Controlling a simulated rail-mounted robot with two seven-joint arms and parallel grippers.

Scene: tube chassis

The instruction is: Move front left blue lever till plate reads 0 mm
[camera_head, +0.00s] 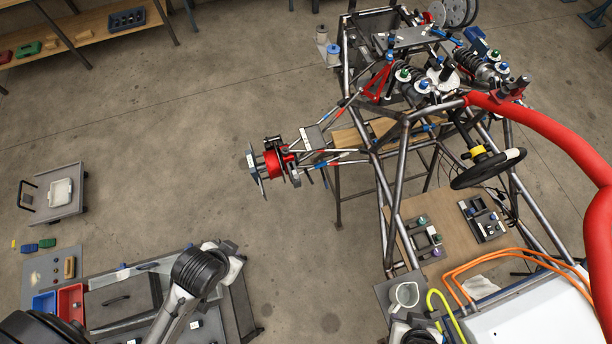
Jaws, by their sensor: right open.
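The front left corner assembly (275,160), a hub with a red part, stands out to the left of the tube chassis (385,205). Slim links with red and blue sections join it to the frame. A small grey plate (313,137) sits above these links; no reading on it is legible. Small blue parts show on the links and by the dampers (404,76), but I cannot tell which is the blue lever. My right gripper is open; its fingers are hard to make out and none touch the hub. My left gripper is not in view.
A thick red tube (540,120) arches over the chassis at the right. The steering wheel (488,168) is inside it. A bench with red and blue bins (71,302) stands at lower left and a low cart (70,207) at left. The floor left of the hub is clear.

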